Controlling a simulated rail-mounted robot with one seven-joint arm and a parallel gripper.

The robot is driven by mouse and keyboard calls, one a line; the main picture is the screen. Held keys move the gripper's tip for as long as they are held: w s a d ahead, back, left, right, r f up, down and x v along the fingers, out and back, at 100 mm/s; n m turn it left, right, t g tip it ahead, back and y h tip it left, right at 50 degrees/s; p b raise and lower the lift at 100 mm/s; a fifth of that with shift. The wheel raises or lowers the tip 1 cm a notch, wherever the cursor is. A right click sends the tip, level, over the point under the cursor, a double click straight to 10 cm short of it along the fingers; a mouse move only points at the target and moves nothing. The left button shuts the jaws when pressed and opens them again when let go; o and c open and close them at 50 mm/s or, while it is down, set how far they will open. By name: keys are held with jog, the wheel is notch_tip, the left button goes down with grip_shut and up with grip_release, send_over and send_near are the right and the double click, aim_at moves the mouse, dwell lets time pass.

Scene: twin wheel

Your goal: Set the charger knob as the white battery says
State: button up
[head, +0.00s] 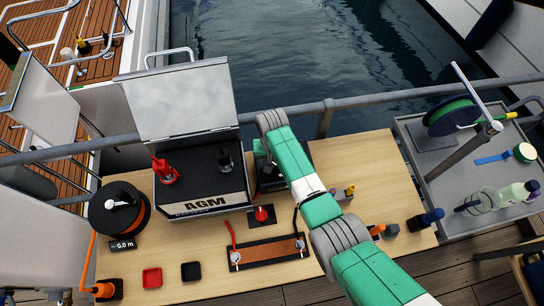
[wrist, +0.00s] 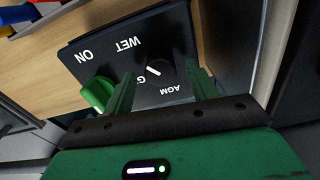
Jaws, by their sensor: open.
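The battery (head: 200,190) stands left of centre in the head view, marked "AGM" in dark letters on its front, with a red and a black terminal clamp on top. The charger (head: 270,178) is right of it, mostly hidden by my arm. In the wrist view its black panel (wrist: 82,53) shows "ON", "WET", a partly hidden "G" and "AGM", upside down. The round black knob (wrist: 158,71) has a white line slanting between the WET side and the AGM side; I cannot tell which end points. My gripper (wrist: 161,88) is open, one finger on each side of the knob, apparently not touching it.
A green switch (wrist: 97,93) is beside the left finger. On the table are a cable reel (head: 118,210), a red knob switch (head: 262,214) and a copper-coloured strip (head: 268,252). A rail (head: 326,120) runs behind the table.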

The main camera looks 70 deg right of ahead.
jog(key=shift+f, duration=0.45)
jog(key=c, duration=1)
